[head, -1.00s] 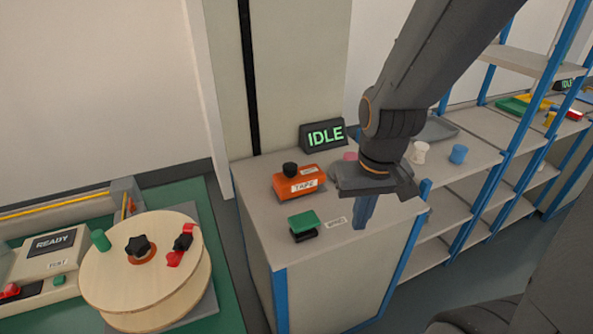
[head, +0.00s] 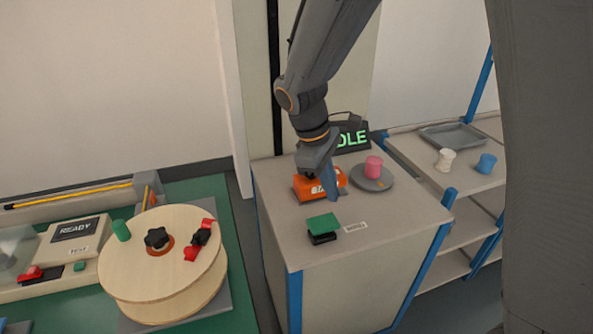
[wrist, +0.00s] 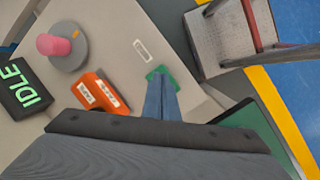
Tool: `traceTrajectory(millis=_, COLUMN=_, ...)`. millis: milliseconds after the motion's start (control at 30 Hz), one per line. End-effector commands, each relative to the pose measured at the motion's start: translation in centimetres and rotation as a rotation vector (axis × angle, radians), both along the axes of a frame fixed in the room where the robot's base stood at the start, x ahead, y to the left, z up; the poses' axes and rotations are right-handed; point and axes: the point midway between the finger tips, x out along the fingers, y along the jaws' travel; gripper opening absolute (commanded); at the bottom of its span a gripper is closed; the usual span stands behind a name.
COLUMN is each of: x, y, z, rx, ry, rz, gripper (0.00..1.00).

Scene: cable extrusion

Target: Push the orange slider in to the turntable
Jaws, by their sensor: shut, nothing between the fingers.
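The orange slider (head: 305,187), a block labelled TAPE, sits on the grey cabinet top and is partly hidden by my gripper in the head view. In the wrist view the slider (wrist: 98,93) lies left of my fingers. The turntable (head: 372,184) is a round grey disc just right of the slider, with a pink spool (head: 374,166) standing on it. The turntable also shows in the wrist view (wrist: 70,55). My gripper (head: 333,197) is shut and empty, pointing down in front of the slider; contact cannot be told.
A green-topped black block (head: 322,225) and a small label (head: 355,227) lie nearer the front. The IDLE display (head: 352,138) stands behind. A wooden reel (head: 160,265) is on the green bench at left. Shelves with a tray (head: 452,135) are at right.

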Motion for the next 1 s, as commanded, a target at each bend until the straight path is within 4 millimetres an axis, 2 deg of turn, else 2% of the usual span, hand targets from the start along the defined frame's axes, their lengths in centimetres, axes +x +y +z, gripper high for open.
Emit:
traceTrajectory(millis=33, x=1.6, y=1.8, z=-0.4, rx=-0.049, ry=0.023, rz=0.112, gripper=0.00)
traceTrajectory(millis=200, x=6.2, y=7.2, z=-0.4, rx=-0.247, ry=0.095, rz=0.466, gripper=0.00)
traceTrajectory(millis=400, x=10.0, y=13.6, z=0.1, rx=-0.464, ry=0.151, rz=0.765, gripper=0.00)
traceTrajectory(millis=500, x=11.0, y=15.8, z=0.3, rx=-0.539, ry=0.166, rz=0.850, gripper=0.00)
traceTrajectory(millis=600, x=11.5, y=17.2, z=0.6, rx=-0.584, ry=0.175, rz=0.897, gripper=0.00)
traceTrajectory(millis=700, x=11.7, y=17.8, z=0.7, rx=-0.603, ry=0.179, rz=0.917, gripper=0.00)
traceTrajectory(millis=1000, x=11.7, y=17.8, z=0.8, rx=-0.605, ry=0.179, rz=0.918, gripper=0.00)
